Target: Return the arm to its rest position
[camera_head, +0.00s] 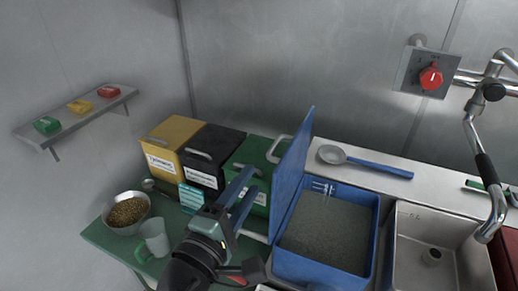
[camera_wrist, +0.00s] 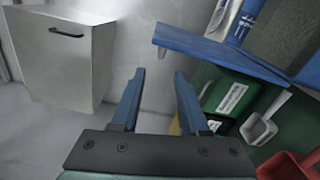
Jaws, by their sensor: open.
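My gripper (camera_head: 240,188) is raised over the green table (camera_head: 112,246) in the head view, in front of the green bin (camera_head: 257,155). Its two blue fingers stand apart with nothing between them. In the wrist view my gripper (camera_wrist: 160,85) is also open and empty. Past the fingers, that view shows the floor, a wall and a metal cabinet (camera_wrist: 60,55). The green bin (camera_wrist: 232,95) shows to the right of the fingers. My arm hides part of the table's front.
An open blue crate (camera_head: 330,285) of grey-green granules stands right of my gripper, its lid upright. Yellow (camera_head: 172,135) and black (camera_head: 210,150) bins stand behind. A bowl of beans (camera_head: 127,211) and a mug (camera_head: 154,238) are left. A sink (camera_head: 440,220) is right.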

